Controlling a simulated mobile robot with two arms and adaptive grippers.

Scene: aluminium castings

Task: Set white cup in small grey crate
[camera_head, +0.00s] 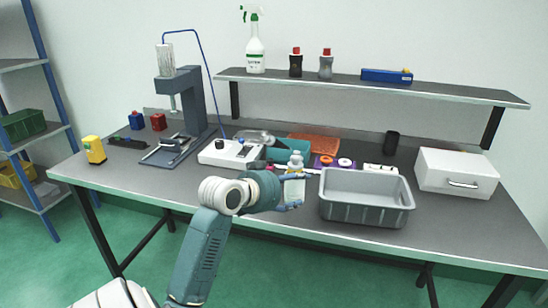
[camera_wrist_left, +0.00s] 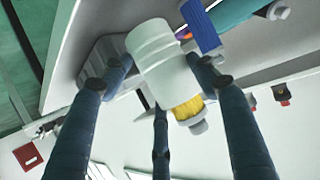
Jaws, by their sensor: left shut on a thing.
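The white cup (camera_wrist_left: 160,55) is between the dark fingers of my left gripper (camera_wrist_left: 160,85) in the left wrist view, with its ribbed side showing. In the head view my left gripper (camera_head: 290,191) is just left of the small grey crate, near the table's front edge, and shut on the cup (camera_head: 294,190), which is partly hidden by the fingers. The small grey crate (camera_head: 365,212) stands upright on the table; the part of its inside that shows looks empty. My right gripper is not in view.
A white device (camera_head: 228,152) and a press (camera_head: 185,105) stand left. The front right tabletop is clear.

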